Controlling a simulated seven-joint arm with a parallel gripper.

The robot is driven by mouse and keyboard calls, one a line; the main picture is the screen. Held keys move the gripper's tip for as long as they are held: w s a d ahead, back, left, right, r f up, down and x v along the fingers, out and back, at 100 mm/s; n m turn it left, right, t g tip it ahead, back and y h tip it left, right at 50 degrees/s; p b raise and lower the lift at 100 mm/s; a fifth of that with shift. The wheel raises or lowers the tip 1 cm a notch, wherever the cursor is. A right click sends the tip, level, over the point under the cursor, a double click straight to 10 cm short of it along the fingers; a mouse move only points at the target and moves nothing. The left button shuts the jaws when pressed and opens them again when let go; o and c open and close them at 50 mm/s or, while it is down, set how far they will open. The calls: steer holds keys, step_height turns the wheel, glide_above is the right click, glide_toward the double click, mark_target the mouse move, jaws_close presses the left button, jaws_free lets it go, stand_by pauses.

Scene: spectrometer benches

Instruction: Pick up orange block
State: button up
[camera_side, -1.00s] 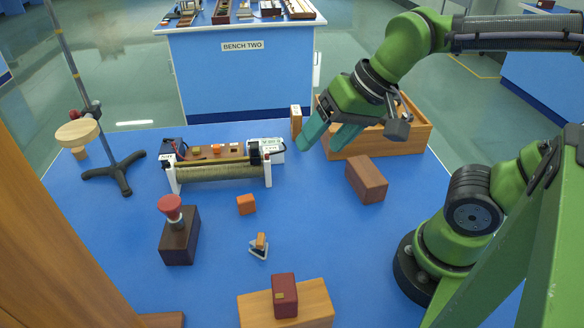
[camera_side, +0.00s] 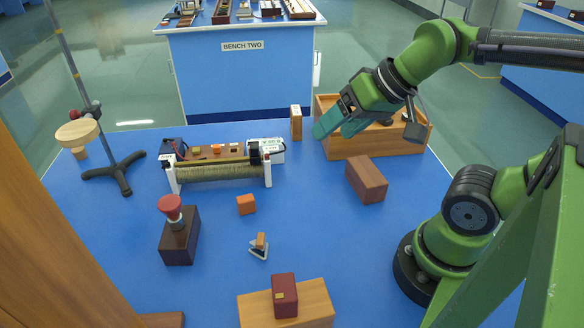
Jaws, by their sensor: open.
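The orange block (camera_side: 246,204) is a small cube lying on the blue bench top near the middle, in front of the coil. My gripper (camera_side: 331,132) has teal fingers and is open. It is above and to the right of the orange block, well apart from it, in front of the left part of the wooden tray. Nothing shows between its fingers. Another small orange piece (camera_side: 261,240) stands on a small triangular holder nearer the camera.
A wound coil (camera_side: 220,173) stands behind the orange block. A red-topped dark block (camera_side: 177,240) is to the left, a brown block (camera_side: 366,180) to the right. An open wooden tray (camera_side: 375,147) is at the back right. A maroon box (camera_side: 284,296) sits in front. Bare blue surface surrounds the orange block.

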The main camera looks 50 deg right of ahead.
steer(key=shift+o, duration=0.4)
steer(key=m+g+h, duration=0.2)
steer(key=g, duration=0.5)
glide_above(245, 198)
step_height(245, 198, down, 7)
steer(key=f, duration=1.1)
steer(key=shift+d+f, duration=0.35)
steer(key=shift+d, duration=0.05)
steer(key=shift+a+f, duration=0.25)
steer(key=shift+f, duration=1.15)
steer(key=shift+a+f, duration=0.2)
steer(key=shift+f, duration=1.15)
steer(key=c, duration=1)
